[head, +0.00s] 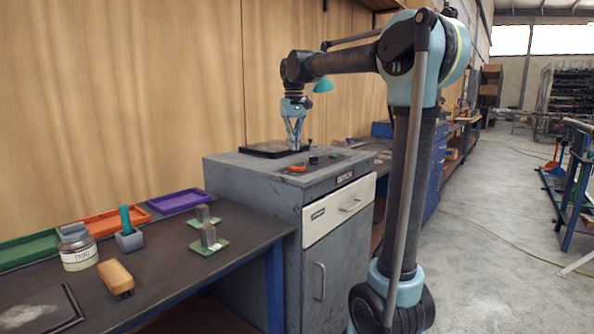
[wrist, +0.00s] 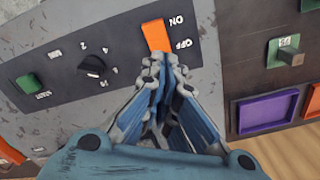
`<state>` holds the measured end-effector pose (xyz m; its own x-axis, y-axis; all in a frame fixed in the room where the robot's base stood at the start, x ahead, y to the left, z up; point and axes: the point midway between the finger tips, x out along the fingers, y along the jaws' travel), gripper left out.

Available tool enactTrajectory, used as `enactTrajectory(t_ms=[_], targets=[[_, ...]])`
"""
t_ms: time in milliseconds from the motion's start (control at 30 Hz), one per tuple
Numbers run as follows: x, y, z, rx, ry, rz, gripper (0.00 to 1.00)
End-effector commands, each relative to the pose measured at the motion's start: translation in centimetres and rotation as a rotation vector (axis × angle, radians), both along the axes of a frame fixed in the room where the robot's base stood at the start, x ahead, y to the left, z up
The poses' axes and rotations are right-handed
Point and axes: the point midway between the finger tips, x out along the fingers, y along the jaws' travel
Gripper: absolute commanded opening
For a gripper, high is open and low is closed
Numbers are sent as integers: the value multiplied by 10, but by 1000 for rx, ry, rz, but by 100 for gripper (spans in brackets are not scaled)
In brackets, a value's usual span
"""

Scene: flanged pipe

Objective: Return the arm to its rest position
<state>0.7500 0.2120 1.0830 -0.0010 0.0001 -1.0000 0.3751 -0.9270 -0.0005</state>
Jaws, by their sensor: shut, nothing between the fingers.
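My arm stretches over a grey cabinet (head: 250,172), with its end hanging down above the cabinet top. My gripper (head: 294,148) points downward with its fingers together and nothing between them. The wrist view shows the closed blue fingers (wrist: 160,68), their tips overlapping the lower edge of an orange ON/OFF switch (wrist: 154,36). I cannot tell whether they touch it. The switch also shows in the head view (head: 298,168), in front of the gripper. A black knob (wrist: 92,66) and a green start button (wrist: 29,84) sit left of it in the wrist view.
A dark flat plate (head: 262,150) lies on the cabinet top behind the gripper. The left workbench (head: 190,262) holds a purple tray (head: 178,201), an orange tray (head: 103,222), a jar (head: 77,247), a brush (head: 116,275) and green plates with metal blocks.

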Motion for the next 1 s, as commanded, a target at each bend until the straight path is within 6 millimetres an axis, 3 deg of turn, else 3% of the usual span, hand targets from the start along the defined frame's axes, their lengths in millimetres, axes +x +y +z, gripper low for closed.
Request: enactTrajectory(t_ms=[567, 767, 1000], targets=[[-6, -7, 4, 1, -3, -7, 0], [-38, -44, -16, 8, -23, -47, 0], [-91, -93, -54, 18, -54, -108, 0]])
